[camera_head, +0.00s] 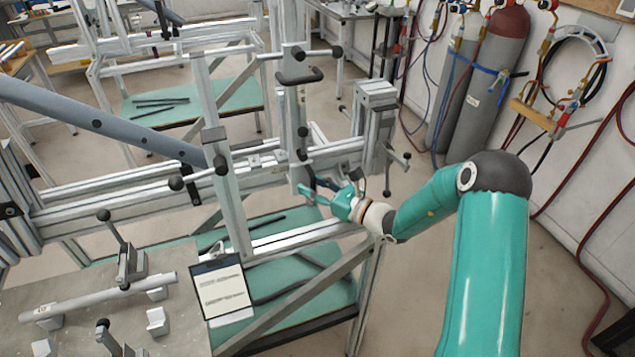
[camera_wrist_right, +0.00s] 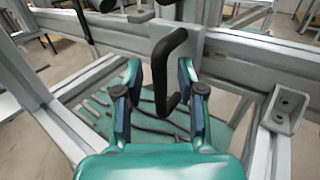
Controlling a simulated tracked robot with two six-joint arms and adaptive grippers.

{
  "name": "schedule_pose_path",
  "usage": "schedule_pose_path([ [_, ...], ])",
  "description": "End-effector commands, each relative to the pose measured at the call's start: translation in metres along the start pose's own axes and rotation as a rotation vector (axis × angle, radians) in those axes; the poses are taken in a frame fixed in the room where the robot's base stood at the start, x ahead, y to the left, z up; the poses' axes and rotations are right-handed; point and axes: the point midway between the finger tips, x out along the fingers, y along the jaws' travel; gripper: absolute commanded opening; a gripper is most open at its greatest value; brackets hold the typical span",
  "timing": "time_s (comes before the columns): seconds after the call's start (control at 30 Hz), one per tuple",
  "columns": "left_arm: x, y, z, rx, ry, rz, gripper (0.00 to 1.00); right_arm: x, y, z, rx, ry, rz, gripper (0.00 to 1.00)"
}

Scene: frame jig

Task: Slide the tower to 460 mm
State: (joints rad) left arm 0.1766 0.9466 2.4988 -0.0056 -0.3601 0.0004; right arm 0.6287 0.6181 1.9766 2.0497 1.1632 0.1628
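The tower (camera_head: 293,115) is an upright grey metal post with black clamps, standing on the long horizontal rail (camera_head: 262,178) of the frame jig. In the right wrist view, a black bent handle (camera_wrist_right: 168,75) hangs in front of a pale metal plate (camera_wrist_right: 190,45). My right gripper (camera_head: 318,190) is at the tower's lower end in the head view. In the right wrist view, my right gripper (camera_wrist_right: 161,105) is open, with the handle between its blue-padded fingers and gaps on both sides. No scale reading is legible. My left gripper is not in view.
Another upright post (camera_head: 224,165) stands left of the tower. A thick grey tube (camera_head: 100,122) slants in from the left. A clipboard (camera_head: 221,288) hangs in front of the jig. Gas cylinders (camera_head: 490,90) stand at the right wall. Open floor lies right of the jig.

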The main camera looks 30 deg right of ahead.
Motion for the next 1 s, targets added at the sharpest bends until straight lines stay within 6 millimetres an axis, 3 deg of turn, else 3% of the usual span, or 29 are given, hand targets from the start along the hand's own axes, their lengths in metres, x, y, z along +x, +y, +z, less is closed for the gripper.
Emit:
schedule_pose_path([
  [0.23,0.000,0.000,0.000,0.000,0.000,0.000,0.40,0.001,0.000,0.000,0.000,0.000,0.000,0.39],
  [0.5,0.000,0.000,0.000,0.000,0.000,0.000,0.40,0.000,0.000,0.000,0.000,0.000,0.000,0.00],
  [0.87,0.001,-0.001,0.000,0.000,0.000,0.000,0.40,-0.001,-0.002,-0.001,0.000,0.000,0.000,0.00],
  [1.0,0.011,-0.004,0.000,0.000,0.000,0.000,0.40,-0.013,-0.020,-0.003,-0.005,-0.002,-0.007,0.00],
])
